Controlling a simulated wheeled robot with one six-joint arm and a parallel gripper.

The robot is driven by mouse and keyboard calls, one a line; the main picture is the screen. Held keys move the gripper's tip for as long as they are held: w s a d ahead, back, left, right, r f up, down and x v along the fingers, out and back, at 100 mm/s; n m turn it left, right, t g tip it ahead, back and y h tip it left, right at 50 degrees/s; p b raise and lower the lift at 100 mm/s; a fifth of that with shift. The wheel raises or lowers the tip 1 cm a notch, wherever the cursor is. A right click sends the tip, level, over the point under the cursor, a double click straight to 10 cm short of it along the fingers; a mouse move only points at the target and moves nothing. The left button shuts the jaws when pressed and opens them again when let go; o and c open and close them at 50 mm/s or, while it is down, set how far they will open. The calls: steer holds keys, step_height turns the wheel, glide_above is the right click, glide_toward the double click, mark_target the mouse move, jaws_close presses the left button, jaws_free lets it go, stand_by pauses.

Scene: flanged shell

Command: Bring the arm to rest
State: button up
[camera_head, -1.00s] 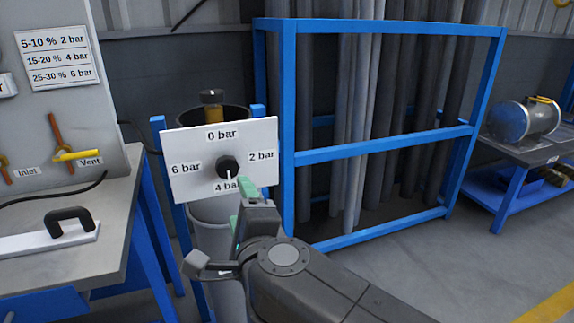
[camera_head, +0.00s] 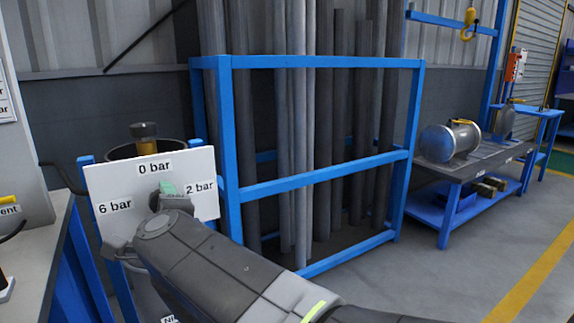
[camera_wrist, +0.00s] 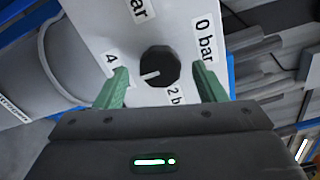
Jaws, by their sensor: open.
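My gripper (camera_head: 168,188) is open, in front of the white dial panel (camera_head: 115,178); in the head view it hides the knob. In the wrist view the two green fingertips of my gripper (camera_wrist: 163,83) stand apart, with the black knob (camera_wrist: 160,66) seen between and beyond them. Nothing is held between them. The knob's white mark points toward the 4 bar label, which one finger partly covers. I cannot tell the exact gap between fingers and knob.
A bench (camera_head: 52,215) stands close on the left. A blue rack (camera_head: 300,184) with upright grey pipes is behind and right of the panel. A metal cylinder (camera_head: 448,142) lies on a table (camera_head: 480,158) farther right. Open floor (camera_head: 440,280) lies at the lower right.

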steer(key=shift+b+x, duration=0.45)
steer(key=shift+x, duration=1.1)
steer(key=p+v, duration=0.6)
steer(key=v, duration=0.8)
steer(key=b+x, duration=0.6)
steer(key=x, duration=0.8)
steer(key=shift+w+a, duration=0.1)
steer(key=n+p, duration=0.1)
steer(key=n, duration=0.1)
steer(key=shift+r+n, duration=0.15)
steer(key=shift+n, duration=0.25)
steer(key=n+p, duration=0.2)
steer(key=n, duration=0.3)
steer(key=shift+p, duration=0.3)
steer(key=n+p, duration=0.2)
steer(key=n, duration=0.4)
steer(key=shift+n+p, duration=0.3)
